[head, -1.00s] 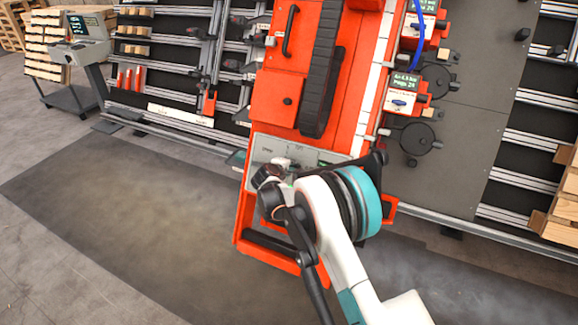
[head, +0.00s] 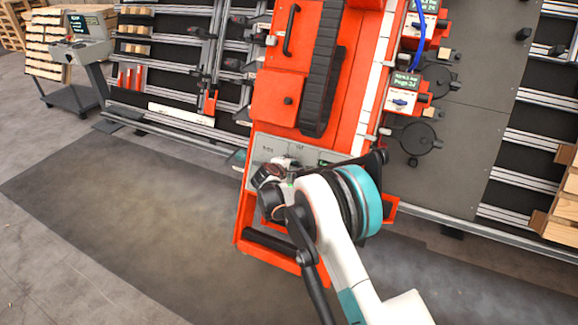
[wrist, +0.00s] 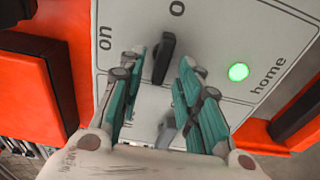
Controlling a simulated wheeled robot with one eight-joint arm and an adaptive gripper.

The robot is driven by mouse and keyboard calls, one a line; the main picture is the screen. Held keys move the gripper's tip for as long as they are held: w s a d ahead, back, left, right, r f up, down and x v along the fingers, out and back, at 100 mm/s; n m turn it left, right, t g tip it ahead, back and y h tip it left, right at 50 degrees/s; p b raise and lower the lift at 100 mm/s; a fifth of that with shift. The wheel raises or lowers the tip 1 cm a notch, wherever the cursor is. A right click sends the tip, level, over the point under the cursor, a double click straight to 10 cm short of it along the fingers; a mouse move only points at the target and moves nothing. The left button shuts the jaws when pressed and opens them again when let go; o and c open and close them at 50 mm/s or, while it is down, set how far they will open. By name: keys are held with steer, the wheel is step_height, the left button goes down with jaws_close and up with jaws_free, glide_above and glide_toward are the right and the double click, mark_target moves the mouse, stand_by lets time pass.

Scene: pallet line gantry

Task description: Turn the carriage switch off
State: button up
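The carriage switch is a black lever knob (wrist: 164,60) on a light grey panel (wrist: 215,25) in the wrist view. Its long handle runs nearly up and down in the picture, with "on" printed to its left and a label starting with "o" cut off above it. My gripper (wrist: 162,72) is open, with one teal finger on each side of the knob. Gaps show between fingers and knob; I cannot tell how deep the fingers reach. In the head view the panel (head: 264,148) sits on the red carriage (head: 277,98), and my arm's end hides the switch.
A lit green light (wrist: 239,72) marked "home" is on the panel, right of my gripper. A black handle bar (head: 268,241) crosses the carriage's lower end. A console (head: 82,50) stands at the far left. The floor left of the carriage is clear.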

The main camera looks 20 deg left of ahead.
steer(key=v, duration=1.1)
steer(key=shift+s+r, duration=0.15)
steer(key=shift+s, duration=0.25)
